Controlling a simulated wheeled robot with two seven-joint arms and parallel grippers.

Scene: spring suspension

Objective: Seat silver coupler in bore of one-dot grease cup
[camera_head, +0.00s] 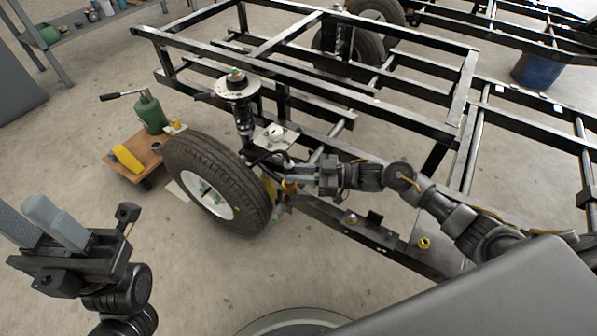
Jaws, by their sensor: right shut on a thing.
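My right gripper (291,173) reaches in from the right, beside the hub area behind the tire. It is shut on a small piece, taken to be the silver coupler, largely hidden by the fingers. A yellow-brass cup (290,187) sits just below the fingertips; contact between them cannot be made out. Another brass cup (424,243) stands on the lower frame beam to the right. A small silver domed part (351,218) sits on the same beam. Dots on the cups are too small to see. My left gripper (38,222) is open and empty at lower left, above the floor.
The tire (218,184) and spring strut (243,118) stand close left of the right gripper. The black frame (335,88) lies behind. A wooden stand (136,172) holds a green can (149,114) and a yellow item (128,158). Floor in front of the tire is clear.

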